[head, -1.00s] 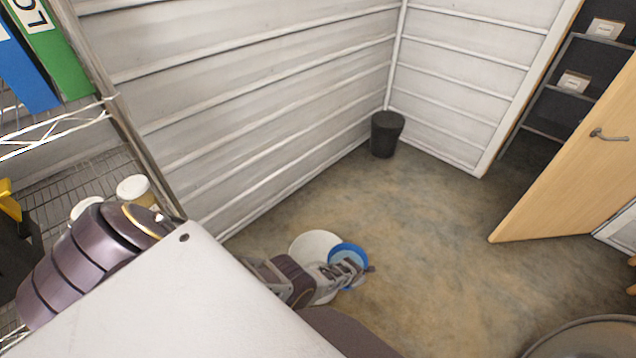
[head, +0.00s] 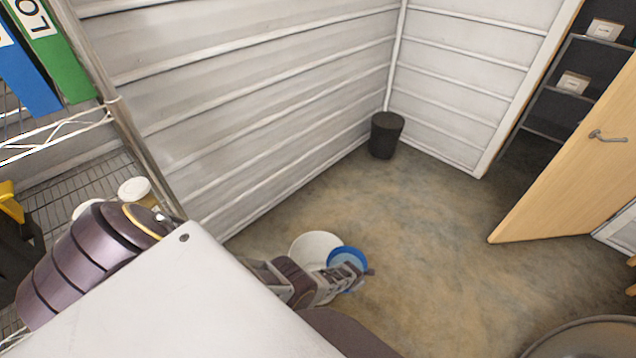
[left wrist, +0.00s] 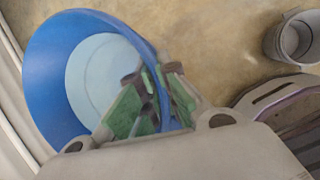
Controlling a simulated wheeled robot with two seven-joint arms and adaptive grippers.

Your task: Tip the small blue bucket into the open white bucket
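The small blue bucket (head: 348,258) is at the lower middle of the head view, beside and partly in front of the open white bucket (head: 312,246). My left gripper (head: 352,279) is at the blue bucket's near rim. In the left wrist view the blue bucket (left wrist: 42,72) shows its pale inside, and my left gripper's green-padded fingers (left wrist: 150,98) lie on either side of its wall, shut on the rim. At the left edge of that view a pale curved rim, likely the white bucket (left wrist: 14,150), shows behind the blue one. My right gripper is not in view.
A black bin (head: 386,135) stands in the far corner. A wire shelf (head: 70,170) with binders is at the left. A wooden door (head: 580,160) stands open at the right. A grey round container (head: 590,340) is at lower right. The floor between is clear.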

